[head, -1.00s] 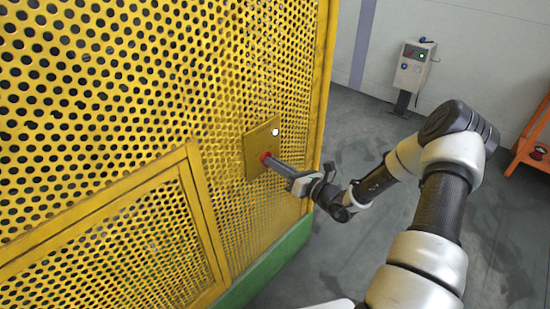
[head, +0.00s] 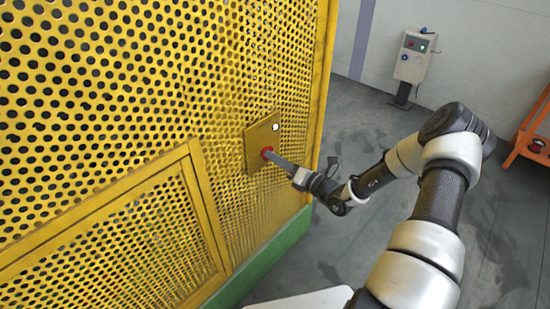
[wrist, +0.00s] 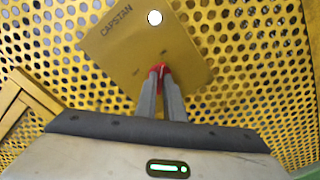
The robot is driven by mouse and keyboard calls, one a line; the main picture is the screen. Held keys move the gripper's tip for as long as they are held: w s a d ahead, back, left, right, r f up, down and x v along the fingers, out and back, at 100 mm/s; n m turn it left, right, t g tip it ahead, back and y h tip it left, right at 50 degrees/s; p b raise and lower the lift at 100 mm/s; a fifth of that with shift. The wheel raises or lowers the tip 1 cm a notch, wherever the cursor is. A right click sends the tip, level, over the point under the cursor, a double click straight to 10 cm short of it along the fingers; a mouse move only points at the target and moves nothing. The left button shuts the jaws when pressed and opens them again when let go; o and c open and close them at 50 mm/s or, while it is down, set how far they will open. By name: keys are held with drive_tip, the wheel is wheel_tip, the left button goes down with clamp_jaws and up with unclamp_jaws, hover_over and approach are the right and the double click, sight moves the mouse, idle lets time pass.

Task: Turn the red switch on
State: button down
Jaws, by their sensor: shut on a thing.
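The red switch (head: 267,152) sits low on a yellow plate (head: 257,158) fixed to the perforated yellow guard. In the wrist view the red switch (wrist: 163,68) shows between and just behind my fingertips, mostly hidden by them. The plate (wrist: 190,62) reads "CAPSTAN" and looks tilted there. A round white lamp (wrist: 155,17) is on the plate above the switch; it also shows in the head view (head: 276,127). My gripper (head: 271,155) reaches in from the right and is shut on the red switch. The switch's exact angle is hidden.
The perforated yellow guard (head: 90,90) fills the left, with a green base (head: 265,262) below. A grey control box (head: 412,60) on a post stands by the back wall. An orange stand (head: 530,140) is at the right edge. Grey floor lies open between.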

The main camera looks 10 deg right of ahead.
drive_tip(key=c, duration=1.9)
unclamp_jaws()
drive_tip(key=shift+o, duration=0.2)
drive_tip(key=v, duration=1.7)
drive_tip(key=shift+s, duration=0.15)
drive_tip(key=shift+d, duration=0.1)
